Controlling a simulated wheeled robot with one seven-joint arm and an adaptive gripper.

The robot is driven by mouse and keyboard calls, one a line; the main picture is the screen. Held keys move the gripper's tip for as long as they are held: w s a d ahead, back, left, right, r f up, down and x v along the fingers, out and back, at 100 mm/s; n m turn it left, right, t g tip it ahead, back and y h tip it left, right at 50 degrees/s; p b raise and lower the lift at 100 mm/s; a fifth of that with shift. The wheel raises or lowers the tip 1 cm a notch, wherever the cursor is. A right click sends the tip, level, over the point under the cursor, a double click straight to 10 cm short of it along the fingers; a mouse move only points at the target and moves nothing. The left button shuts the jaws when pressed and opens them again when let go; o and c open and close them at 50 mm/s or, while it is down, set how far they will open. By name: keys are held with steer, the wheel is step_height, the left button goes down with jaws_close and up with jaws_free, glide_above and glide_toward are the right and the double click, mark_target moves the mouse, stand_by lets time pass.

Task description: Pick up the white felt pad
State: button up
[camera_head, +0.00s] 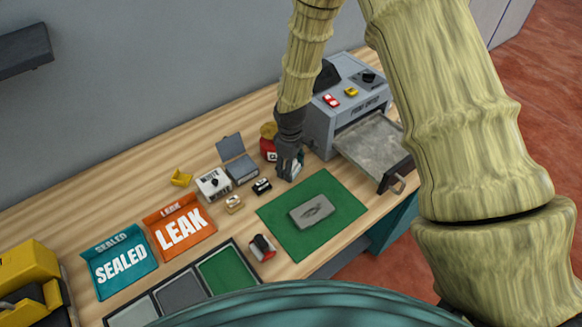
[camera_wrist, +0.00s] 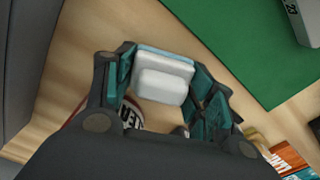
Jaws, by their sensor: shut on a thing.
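The white felt pad (camera_wrist: 163,80) is a pale rounded block with a light blue layer along its far edge. It sits between the two teal-lined fingers of my gripper (camera_wrist: 166,76), which is shut on it. In the head view my dark gripper (camera_head: 289,172) points down at the back edge of the green mat, left of the grey printer-like machine. Only a small pale bit of the pad shows there. I cannot tell whether the pad is touching the table.
The green mat (camera_head: 338,198) holds a grey block (camera_head: 312,211). The grey machine (camera_head: 345,112) with its open tray (camera_head: 372,148) stands at right. A red-and-yellow container (camera_head: 268,142) is close behind my gripper. Orange LEAK (camera_head: 181,228) and teal SEALED (camera_head: 121,264) bins stand at left.

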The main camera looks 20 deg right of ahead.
steer(key=shift+r, duration=0.1)
steer(key=shift+r+b, duration=0.75)
steer(key=shift+r, duration=0.6)
steer(key=s+a+b, duration=0.1)
steer(key=s, duration=0.4)
steer(key=s+a+r+b, duration=0.1)
steer(key=s, duration=0.4)
steer(key=s+a+r+b, duration=0.1)
steer(key=s+b, duration=0.1)
steer(key=s, duration=0.3)
steer(key=shift+s, duration=0.35)
